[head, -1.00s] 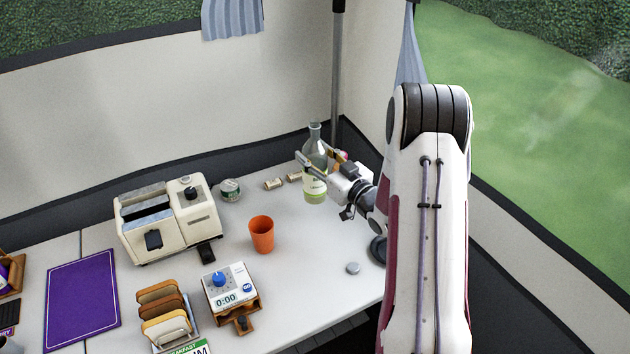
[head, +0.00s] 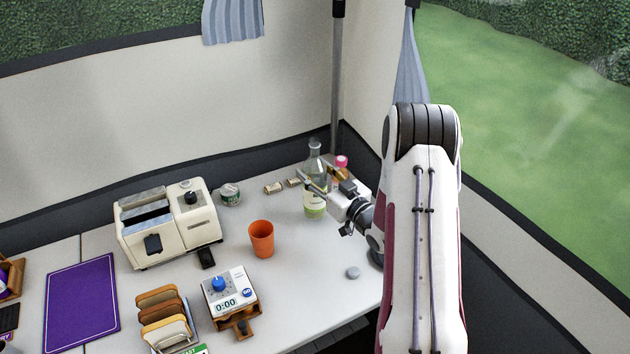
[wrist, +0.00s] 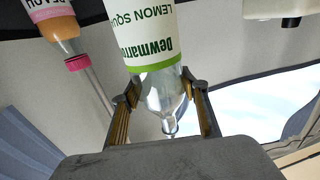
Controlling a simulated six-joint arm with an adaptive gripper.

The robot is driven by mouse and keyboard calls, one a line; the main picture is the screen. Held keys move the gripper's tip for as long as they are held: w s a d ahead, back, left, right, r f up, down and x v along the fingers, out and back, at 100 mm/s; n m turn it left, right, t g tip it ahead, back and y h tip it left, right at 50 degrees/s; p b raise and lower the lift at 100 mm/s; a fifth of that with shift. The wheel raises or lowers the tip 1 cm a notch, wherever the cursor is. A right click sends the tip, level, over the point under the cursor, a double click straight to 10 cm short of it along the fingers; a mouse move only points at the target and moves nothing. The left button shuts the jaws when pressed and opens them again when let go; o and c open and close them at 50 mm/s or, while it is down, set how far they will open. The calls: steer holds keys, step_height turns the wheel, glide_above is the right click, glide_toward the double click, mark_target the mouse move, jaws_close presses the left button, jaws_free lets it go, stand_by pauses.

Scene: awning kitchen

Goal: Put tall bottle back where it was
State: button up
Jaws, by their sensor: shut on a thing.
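The tall bottle (head: 315,203) is clear glass with a white and green label and stands upright, or nearly so, at the back right of the white table. My gripper (head: 314,183) is around its upper part and shut on it. In the wrist view the bottle (wrist: 143,50) is seen close, its label reading "Lemon Squ...", with its narrowing shoulder between my gripper's two fingers (wrist: 163,105). Whether its base touches the table I cannot tell.
A peach bottle (head: 341,165) with a pink cap stands just behind my gripper. Corks (head: 274,188), a tin (head: 230,194), an orange cup (head: 261,239), a toaster (head: 168,225) and a timer (head: 229,288) stand to the left. A grey disc (head: 353,272) lies in front.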

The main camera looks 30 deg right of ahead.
mark_target(321, 186)
steer(key=shift+f, duration=1.7)
steer(key=o, duration=1.7)
steer(key=s, duration=0.4)
steer(key=s+d, duration=0.1)
steer(key=s, duration=0.7)
steer(key=shift+d, duration=0.4)
steer(key=shift+w+r, duration=0.15)
steer(key=shift+r, duration=0.05)
